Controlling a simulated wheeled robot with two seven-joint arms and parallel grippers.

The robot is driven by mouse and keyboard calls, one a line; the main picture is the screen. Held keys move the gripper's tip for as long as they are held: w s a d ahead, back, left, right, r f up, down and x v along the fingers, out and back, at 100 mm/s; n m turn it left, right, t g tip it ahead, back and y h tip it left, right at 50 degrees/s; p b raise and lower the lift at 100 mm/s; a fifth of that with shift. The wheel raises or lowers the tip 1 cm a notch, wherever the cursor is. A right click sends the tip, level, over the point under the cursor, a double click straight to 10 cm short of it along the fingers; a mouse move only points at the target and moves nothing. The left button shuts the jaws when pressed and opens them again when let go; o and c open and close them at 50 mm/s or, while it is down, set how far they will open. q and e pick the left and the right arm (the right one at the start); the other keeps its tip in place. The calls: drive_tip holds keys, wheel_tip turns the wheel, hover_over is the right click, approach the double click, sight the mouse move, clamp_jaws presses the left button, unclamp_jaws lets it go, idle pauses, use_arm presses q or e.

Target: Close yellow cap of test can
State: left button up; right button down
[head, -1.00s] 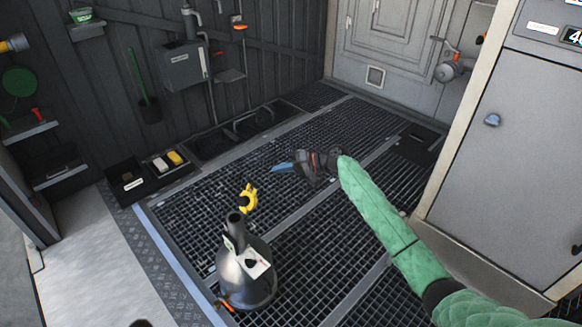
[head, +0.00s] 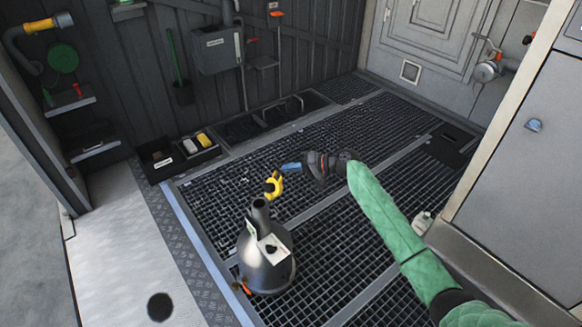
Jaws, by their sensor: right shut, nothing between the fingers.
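The test can (head: 266,264) is a grey metal can with a conical top and a narrow neck, upright on the grating. Its neck mouth shows open at the top. The yellow cap (head: 274,185) stands raised at the far right side of the neck, not over the mouth. My right gripper (head: 290,167), dark with blue fingertips, is shut and empty. Its tips lie just above and right of the cap in the picture; I cannot tell whether they touch it. My left gripper is not in view.
Dark floor grating (head: 340,230) surrounds the can, with free room on it. A tray (head: 170,160) with a white and a yellow block is at the back left. A grey cabinet (head: 520,180) stands at the right. A small pale object (head: 423,222) lies near its foot.

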drive_tip(key=shift+r, duration=0.15)
drive_tip(key=shift+s+a+r+p, duration=0.2)
drive_tip(key=shift+s+a+p, duration=0.05)
drive_tip(key=shift+p, duration=0.3)
drive_tip(key=shift+n+h, duration=0.3)
